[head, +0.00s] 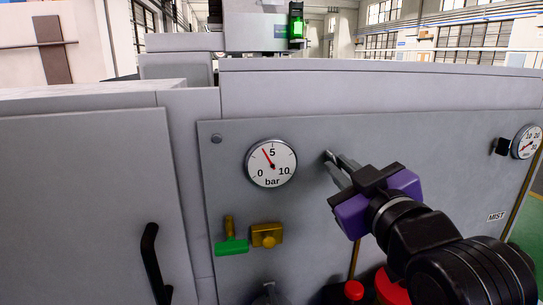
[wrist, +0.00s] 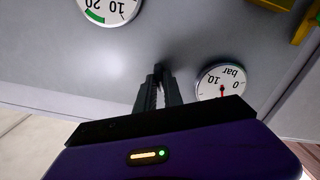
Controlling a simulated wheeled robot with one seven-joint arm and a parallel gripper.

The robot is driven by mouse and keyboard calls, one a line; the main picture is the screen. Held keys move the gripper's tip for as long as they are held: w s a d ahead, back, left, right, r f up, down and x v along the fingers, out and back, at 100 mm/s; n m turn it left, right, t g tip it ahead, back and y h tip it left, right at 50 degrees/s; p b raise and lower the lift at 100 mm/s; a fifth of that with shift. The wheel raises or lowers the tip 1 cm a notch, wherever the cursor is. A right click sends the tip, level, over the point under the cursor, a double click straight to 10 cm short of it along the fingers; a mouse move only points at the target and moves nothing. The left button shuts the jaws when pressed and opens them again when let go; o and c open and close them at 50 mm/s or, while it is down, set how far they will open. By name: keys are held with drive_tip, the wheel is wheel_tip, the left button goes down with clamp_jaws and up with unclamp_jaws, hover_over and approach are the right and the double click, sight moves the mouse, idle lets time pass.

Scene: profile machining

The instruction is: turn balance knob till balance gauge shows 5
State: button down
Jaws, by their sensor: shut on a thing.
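A round white gauge (head: 271,164) marked 0, 5, 10 and bar is on the grey panel. Its red needle points up and slightly left, a little short of the 5. It also shows upside down in the wrist view (wrist: 220,82), right of the fingers. No balance label is readable on it. My purple and black gripper (head: 334,160) reaches the panel right of this gauge. In the wrist view its fingers (wrist: 158,78) are shut on a small dark knob (wrist: 158,68), mostly hidden between the tips.
A second gauge (head: 526,142) with a black knob (head: 501,146) beside it is at the right, above a MIST label (head: 496,217). A green-handled valve (head: 232,246) and brass fitting (head: 266,235) are below the bar gauge. A door handle (head: 152,264) is at left.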

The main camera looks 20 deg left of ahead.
drive_tip(key=shift+f+m, duration=0.15)
drive_tip(key=shift+m, duration=0.25)
drive_tip(key=shift+p, duration=0.35)
drive_tip(key=shift+m, duration=0.5)
drive_tip(key=shift+m+p, duration=1.45)
drive_tip(key=shift+m, duration=0.25)
drive_tip(key=c, duration=1.3)
unclamp_jaws()
